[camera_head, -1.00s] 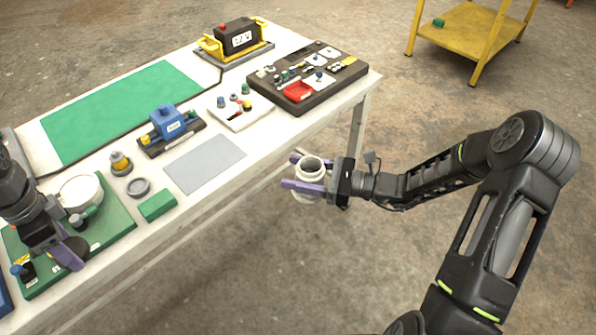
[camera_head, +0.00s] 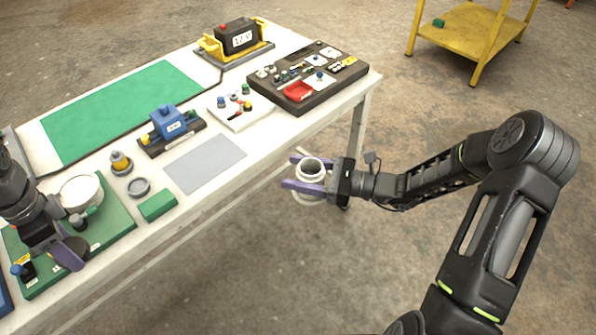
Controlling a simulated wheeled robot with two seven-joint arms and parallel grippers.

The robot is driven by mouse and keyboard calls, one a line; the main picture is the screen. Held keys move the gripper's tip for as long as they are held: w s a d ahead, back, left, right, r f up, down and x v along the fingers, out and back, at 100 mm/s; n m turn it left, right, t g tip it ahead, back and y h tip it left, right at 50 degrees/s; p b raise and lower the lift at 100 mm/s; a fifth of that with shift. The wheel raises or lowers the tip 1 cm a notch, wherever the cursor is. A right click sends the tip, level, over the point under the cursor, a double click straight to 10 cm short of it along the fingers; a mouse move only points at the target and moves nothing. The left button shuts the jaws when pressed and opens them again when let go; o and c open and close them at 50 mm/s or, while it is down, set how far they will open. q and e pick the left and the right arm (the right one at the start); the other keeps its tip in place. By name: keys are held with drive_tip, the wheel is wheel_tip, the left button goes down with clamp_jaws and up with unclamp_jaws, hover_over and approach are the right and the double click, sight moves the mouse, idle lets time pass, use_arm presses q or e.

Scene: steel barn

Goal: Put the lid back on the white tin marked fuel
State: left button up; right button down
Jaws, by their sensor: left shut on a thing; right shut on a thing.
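A white open-topped tin (camera_head: 311,168) is held upright by my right gripper (camera_head: 303,174), whose purple fingers are shut around it, off the table's near edge. No marking on it can be read. My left gripper (camera_head: 62,252) is low at the table's left front, over the green board. It is shut on a dark, rounded thing (camera_head: 73,247), mostly hidden by the finger; I cannot tell if this is the lid. A small round grey dish or lid (camera_head: 138,187) lies flat on the table, apart from both grippers.
The green board (camera_head: 117,225) bears a white round container (camera_head: 81,191). A green block (camera_head: 158,205), a grey mat (camera_head: 205,163), a blue device (camera_head: 168,122) and a dark parts tray (camera_head: 340,80) are on the table. The floor around the held tin is clear.

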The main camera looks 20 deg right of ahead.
idle(0.4)
